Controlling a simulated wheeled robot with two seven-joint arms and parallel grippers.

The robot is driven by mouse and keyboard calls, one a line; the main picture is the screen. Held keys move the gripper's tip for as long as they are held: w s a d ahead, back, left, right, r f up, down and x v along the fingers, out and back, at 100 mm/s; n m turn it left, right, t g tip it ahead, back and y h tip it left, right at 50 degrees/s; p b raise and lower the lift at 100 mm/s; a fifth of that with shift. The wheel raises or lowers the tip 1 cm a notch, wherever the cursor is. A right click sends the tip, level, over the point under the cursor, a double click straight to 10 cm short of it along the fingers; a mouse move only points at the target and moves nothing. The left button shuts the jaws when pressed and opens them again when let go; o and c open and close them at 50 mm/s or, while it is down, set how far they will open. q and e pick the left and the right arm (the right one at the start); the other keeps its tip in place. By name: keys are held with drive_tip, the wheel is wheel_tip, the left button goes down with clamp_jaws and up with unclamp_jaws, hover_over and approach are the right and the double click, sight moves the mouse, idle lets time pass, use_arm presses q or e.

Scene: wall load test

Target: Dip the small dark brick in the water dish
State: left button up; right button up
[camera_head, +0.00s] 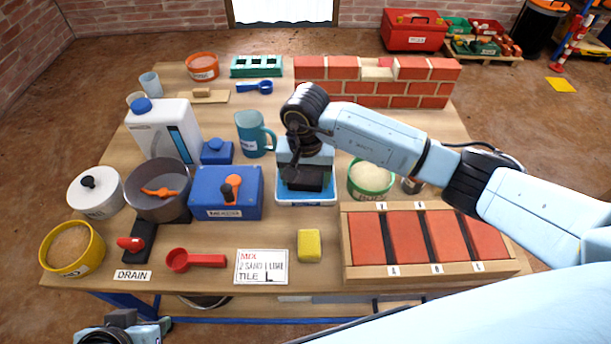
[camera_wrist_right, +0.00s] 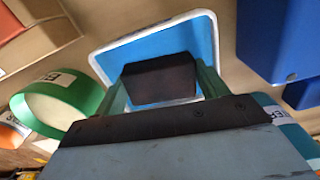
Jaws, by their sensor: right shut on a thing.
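My right gripper (camera_head: 305,176) reaches in from the right and points down over the water dish. It is shut on the small dark brick (camera_head: 313,181). In the right wrist view the dark brick (camera_wrist_right: 160,80) sits between the two fingers (camera_wrist_right: 162,90). The water dish (camera_head: 306,203) is a shallow white-rimmed tray with blue inside; it also shows in the right wrist view (camera_wrist_right: 104,61). The brick is over the dish's blue inside; I cannot tell whether it touches the water. My left gripper (camera_head: 120,328) is partly in view at the bottom left, its jaws unclear.
A green tub of sand (camera_head: 371,180) stands close right of the dish, and a blue mixer box (camera_head: 226,192) close left. A teal jug (camera_head: 252,133) is behind left. A wooden frame with red tiles (camera_head: 430,270) lies front right, a yellow sponge (camera_head: 310,246) in front.

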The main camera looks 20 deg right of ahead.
drive_tip(key=shift+r+p, duration=2.2)
drive_tip(key=shift+r, duration=1.3)
